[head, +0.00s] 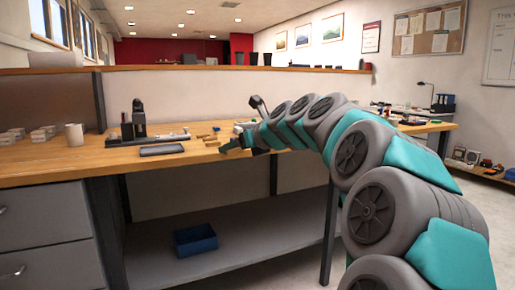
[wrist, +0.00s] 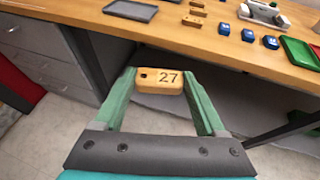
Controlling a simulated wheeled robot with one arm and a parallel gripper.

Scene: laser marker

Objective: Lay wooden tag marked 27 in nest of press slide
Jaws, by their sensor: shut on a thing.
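My gripper (wrist: 161,84) is shut on the wooden tag marked 27 (wrist: 171,87), a small light block with a dark hole at its left end. The number faces the wrist camera upright. In the head view my gripper (head: 234,147) is at the bench's front edge; the tag cannot be made out there. A black upright device on a long dark base (head: 147,139), which looks like the press, stands on the bench left of my gripper. Its slide and nest cannot be made out.
A dark flat pad (head: 161,150) lies before the black device. Wooden blocks (wrist: 193,21) and several blue blocks (wrist: 247,35) lie on the bench (wrist: 180,40). A green tray (wrist: 298,52) is at right. A blue bin (head: 195,239) sits on the lower shelf.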

